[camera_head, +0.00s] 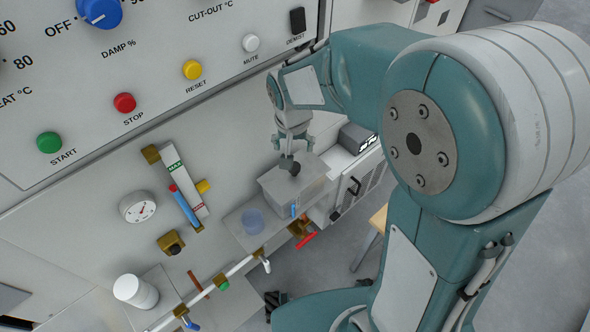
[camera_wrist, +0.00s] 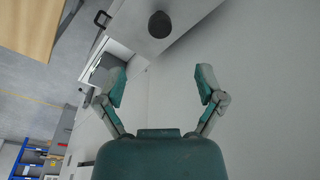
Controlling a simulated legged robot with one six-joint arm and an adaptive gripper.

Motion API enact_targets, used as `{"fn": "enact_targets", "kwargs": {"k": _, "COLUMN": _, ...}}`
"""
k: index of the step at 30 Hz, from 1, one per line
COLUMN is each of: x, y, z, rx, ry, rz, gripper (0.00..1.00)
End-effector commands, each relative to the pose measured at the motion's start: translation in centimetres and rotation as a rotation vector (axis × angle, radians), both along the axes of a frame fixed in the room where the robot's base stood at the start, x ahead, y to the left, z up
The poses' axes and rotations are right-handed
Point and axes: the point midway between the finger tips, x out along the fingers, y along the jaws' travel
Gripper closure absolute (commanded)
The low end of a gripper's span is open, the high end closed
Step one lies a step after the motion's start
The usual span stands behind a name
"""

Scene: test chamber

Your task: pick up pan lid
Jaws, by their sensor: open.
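The pan lid (camera_head: 275,183) is a flat grey rectangular plate with a dark round knob (camera_head: 290,166), on top of a box-like pan by the panel. In the wrist view the dark knob (camera_wrist: 160,24) shows at the top centre, on the pale lid surface (camera_wrist: 132,22). My gripper (camera_head: 292,139) is just above the knob in the head view. In the wrist view my gripper (camera_wrist: 161,84) is open and empty, its two fingers spread wide. The knob lies beyond the fingertips, roughly midway between them.
A pipe with a red-handled valve (camera_head: 306,239) runs below. A gauge (camera_head: 138,207) and a white cylinder (camera_head: 135,291) are to the left. A wooden table (camera_wrist: 32,25) is at the wrist view's upper left.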

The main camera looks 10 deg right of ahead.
Motion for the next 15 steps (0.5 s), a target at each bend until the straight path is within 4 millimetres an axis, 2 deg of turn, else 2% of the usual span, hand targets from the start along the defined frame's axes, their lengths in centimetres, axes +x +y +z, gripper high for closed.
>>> {"fn": "enact_targets", "kwargs": {"k": 9, "x": 0.8, "y": -0.5, "z": -4.4, "rx": 0.003, "ry": 0.01, "rz": -0.005, "gripper": 0.12}}
{"fn": "enact_targets", "kwargs": {"k": 15, "x": 1.1, "y": -0.6, "z": -6.0, "rx": 0.005, "ry": 0.005, "rz": -0.004, "gripper": 0.12}}
